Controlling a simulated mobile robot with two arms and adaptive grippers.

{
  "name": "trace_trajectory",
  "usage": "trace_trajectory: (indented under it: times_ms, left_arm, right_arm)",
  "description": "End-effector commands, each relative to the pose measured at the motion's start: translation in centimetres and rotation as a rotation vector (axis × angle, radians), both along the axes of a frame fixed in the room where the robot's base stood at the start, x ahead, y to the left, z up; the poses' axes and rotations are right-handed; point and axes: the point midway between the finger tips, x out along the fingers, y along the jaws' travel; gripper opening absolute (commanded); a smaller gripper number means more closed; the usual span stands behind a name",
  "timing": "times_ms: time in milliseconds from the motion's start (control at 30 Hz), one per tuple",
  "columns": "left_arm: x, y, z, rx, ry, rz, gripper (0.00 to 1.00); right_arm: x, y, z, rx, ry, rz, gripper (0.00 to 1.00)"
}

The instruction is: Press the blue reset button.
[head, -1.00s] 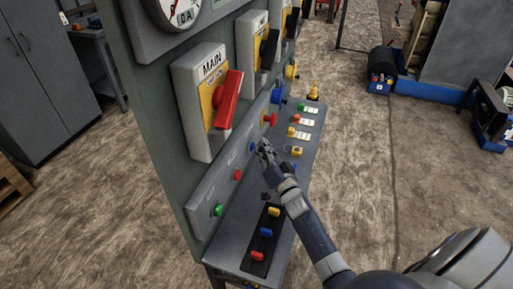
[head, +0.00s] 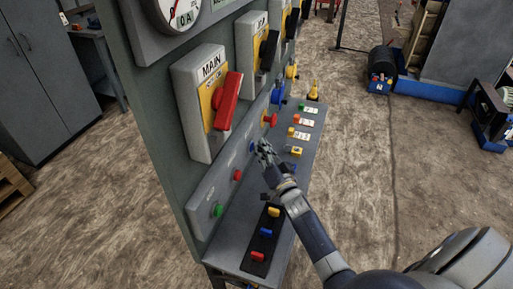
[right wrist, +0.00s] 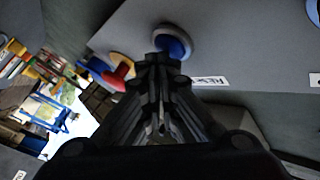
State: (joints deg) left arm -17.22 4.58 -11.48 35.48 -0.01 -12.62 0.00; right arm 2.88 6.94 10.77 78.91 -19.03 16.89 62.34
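The blue reset button (right wrist: 173,44) sits in a pale round collar on the grey panel in the right wrist view, with a partly covered label beside it. In the head view the blue button (head: 252,147) is on the sloped panel strip, just left of my right gripper (head: 263,148). My right gripper also shows in the right wrist view (right wrist: 163,64), its fingers together and empty. The fingertips overlap the lower edge of the button's collar there; I cannot tell whether they touch it. My left gripper is in neither view.
A red button (head: 237,175) and a green button (head: 218,210) are on the same strip, nearer me. The red MAIN switch handle (head: 228,101) juts out above.

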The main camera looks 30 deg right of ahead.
Motion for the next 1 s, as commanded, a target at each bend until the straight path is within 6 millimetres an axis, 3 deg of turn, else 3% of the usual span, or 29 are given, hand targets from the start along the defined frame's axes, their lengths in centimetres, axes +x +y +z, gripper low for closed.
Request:
trace_trajectory:
  times_ms: [500, 1000]
  left_arm:
    - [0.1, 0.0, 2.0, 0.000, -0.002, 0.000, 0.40]
    - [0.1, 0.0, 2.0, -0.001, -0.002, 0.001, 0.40]
  right_arm:
    - [-3.9, -3.3, 0.1, -0.001, 0.002, 0.000, 0.00]
    - [-4.4, -3.7, -0.1, -0.001, 0.002, -0.001, 0.00]
